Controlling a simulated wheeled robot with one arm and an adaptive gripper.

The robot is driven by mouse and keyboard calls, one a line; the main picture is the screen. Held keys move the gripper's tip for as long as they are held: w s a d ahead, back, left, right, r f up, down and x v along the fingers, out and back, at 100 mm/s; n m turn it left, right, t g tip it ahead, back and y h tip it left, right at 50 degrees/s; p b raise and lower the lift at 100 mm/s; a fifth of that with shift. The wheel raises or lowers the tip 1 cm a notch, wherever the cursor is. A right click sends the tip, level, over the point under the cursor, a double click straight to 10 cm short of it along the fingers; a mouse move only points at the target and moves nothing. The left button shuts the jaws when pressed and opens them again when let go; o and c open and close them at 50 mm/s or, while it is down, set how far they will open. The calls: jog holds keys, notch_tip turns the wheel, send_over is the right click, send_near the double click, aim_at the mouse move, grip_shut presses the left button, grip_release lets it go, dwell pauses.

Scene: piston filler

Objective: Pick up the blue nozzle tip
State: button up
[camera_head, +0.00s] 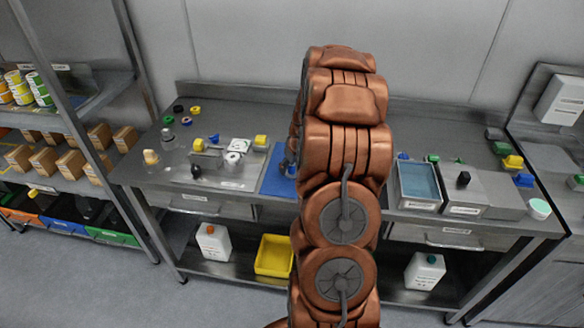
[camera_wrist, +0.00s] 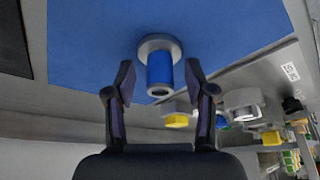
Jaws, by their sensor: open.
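A blue cylinder with a pale grey flange and a hollow grey end, which looks like the blue nozzle tip (camera_wrist: 159,69), is on the blue mat (camera_wrist: 85,45) in the wrist view. My gripper (camera_wrist: 159,76) is open, with one finger on each side of the blue cylinder and a visible gap on both sides. The fingers do not appear to touch it. In the head view the blue mat (camera_head: 274,180) shows left of my arm, which hides most of the mat's right side and the gripper.
Left of the mat stands a metal plate (camera_head: 232,184) with a white fitting (camera_head: 233,160) and yellow-capped parts. Right of my arm are a water-filled tray (camera_head: 419,182) and a metal box (camera_head: 463,190). A yellow bin (camera_head: 273,257) sits on the lower shelf.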

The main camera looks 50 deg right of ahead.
jog(key=shift+f, duration=0.15)
grip_shut()
dwell(0.4)
